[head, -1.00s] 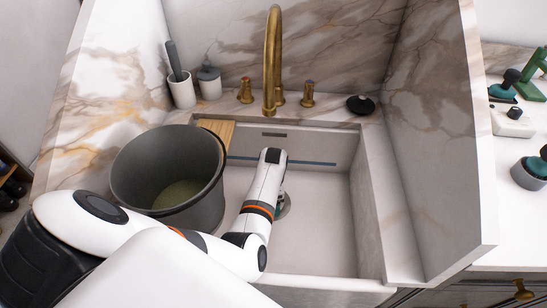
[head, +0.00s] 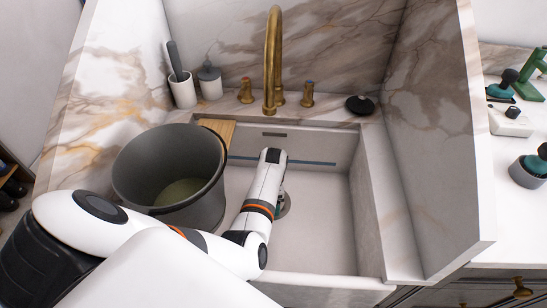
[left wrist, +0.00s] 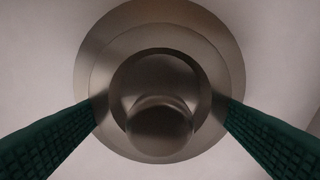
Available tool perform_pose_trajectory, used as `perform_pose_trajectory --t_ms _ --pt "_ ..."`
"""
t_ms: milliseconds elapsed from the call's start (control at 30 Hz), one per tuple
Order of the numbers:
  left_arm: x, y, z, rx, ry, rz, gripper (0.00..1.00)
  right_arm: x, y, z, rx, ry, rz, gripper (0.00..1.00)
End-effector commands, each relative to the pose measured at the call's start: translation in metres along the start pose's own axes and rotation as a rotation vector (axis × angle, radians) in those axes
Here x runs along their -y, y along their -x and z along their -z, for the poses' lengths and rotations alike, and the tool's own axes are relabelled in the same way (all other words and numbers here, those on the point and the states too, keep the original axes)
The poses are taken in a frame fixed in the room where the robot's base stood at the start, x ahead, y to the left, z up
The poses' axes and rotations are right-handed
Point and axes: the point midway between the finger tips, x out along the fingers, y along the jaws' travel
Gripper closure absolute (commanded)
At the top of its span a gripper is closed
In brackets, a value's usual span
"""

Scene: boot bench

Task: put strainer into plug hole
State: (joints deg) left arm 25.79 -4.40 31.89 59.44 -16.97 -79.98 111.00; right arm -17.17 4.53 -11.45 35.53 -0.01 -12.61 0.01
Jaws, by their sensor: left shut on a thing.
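The strainer (left wrist: 160,130) is a round brushed-metal piece with a knob in its middle, seen from above in the left wrist view. In the head view the plug hole (head: 286,205) is partly covered by my left arm, and the gripper points down into the sink there. I cannot tell whether the strainer is seated or just above the hole. My right gripper is not seen.
The white sink (head: 320,230) has high walls around my left forearm. A large grey pot (head: 195,210) stands at its left, close to my arm, by a wooden board (head: 218,128). A brass tap (head: 271,60) arches over the back. The sink floor to the right is clear.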

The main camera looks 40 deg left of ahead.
Motion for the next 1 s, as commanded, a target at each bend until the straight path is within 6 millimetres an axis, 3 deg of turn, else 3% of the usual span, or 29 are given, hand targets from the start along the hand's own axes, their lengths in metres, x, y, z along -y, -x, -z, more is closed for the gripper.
perform_pose_trajectory --t_ms 33,1000 --pt "-0.005 -0.009 -0.002 0.004 0.001 -0.009 0.39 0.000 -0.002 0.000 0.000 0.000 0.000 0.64" --pt "-0.008 -0.022 -0.002 0.002 0.005 -0.014 0.39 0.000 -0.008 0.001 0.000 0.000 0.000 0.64"
